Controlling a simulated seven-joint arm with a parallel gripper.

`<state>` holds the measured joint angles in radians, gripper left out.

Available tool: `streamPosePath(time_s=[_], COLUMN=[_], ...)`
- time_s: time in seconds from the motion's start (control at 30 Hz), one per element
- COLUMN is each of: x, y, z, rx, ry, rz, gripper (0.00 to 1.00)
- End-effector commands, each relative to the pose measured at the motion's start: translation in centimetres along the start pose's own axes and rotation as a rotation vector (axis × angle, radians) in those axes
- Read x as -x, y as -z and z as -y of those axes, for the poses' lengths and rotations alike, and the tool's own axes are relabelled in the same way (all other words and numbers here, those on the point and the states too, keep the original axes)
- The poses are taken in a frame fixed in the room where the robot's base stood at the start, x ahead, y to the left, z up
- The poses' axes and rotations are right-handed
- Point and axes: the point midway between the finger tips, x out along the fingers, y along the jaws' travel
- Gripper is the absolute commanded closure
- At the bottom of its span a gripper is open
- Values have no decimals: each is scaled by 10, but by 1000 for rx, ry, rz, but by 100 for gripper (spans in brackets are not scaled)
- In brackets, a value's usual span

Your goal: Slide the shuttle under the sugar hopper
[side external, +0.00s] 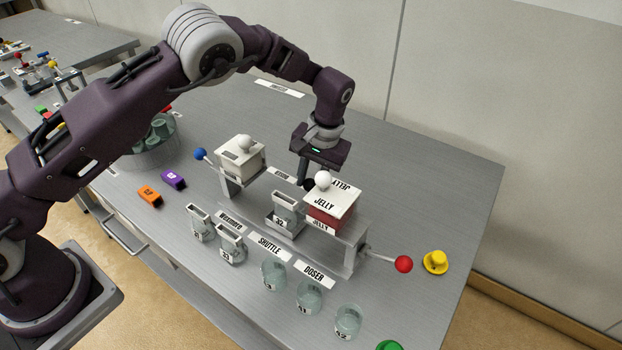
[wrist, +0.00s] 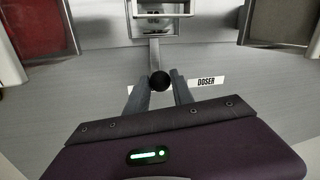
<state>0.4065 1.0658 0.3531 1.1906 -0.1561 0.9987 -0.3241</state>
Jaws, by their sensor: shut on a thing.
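The shuttle (side external: 284,231) is a small metal carriage on the rail between two hoppers, closer to the red and white jelly hopper (side external: 328,207). A clear square jar (side external: 284,208) stands in it. Its bar (wrist: 154,52) ends in a black knob (wrist: 159,82), which also shows at the back in the side view (side external: 309,185). My gripper (wrist: 160,92) is shut on this knob, one finger on each side. The white hopper (side external: 239,160), whose label I cannot read, stands to the left on the same rail. The jelly hopper also shows at left in the wrist view (wrist: 42,30).
The red-knobbed lever (side external: 403,264) and blue-knobbed lever (side external: 200,154) stick out at the rail ends. Square jars (side external: 231,243) and round glasses (side external: 309,298) stand in front. A yellow button (side external: 436,262) lies at right. Bench behind the rail is mostly clear.

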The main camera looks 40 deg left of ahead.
Motion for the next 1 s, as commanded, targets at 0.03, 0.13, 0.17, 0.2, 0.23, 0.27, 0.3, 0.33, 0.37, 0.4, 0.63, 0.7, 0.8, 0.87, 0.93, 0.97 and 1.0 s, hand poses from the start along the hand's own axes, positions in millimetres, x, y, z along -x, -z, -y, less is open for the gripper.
streamPosePath(time_s=[0.03, 0.13, 0.17, 0.2, 0.23, 0.27, 0.3, 0.33, 0.37, 0.4, 0.63, 0.7, 0.8, 0.87, 0.93, 0.97, 1.0], x=[1, 1, 1, 1, 1, 1, 1, 1, 1, 0, -11, -14, -17, -18, -19, -19, -19], y=[0, 0, 0, 0, 0, 0, 0, 1, 1, 3, 14, 17, 20, 21, 22, 22, 22], z=[0, 0, 0, 0, 0, 0, 0, 2, 4, 9, 65, 80, 96, 102, 106, 106, 107], rx=[0, 1, 1, 1, 1, 1, 1, 1, 2, 3, 6, 5, 3, 2, 1, 1, 0], ry=[0, 0, 0, 0, 0, 0, 0, 0, 0, 0, 0, 0, 0, 0, -1, -1, -1], rz=[-1, -1, -1, -1, -1, -1, -1, -1, -1, -1, -1, -1, -2, -3, -3, -3, -3], gripper=[100, 100, 100, 100, 100, 100, 100, 100, 100, 100, 100, 100, 100, 100, 100, 100, 100])
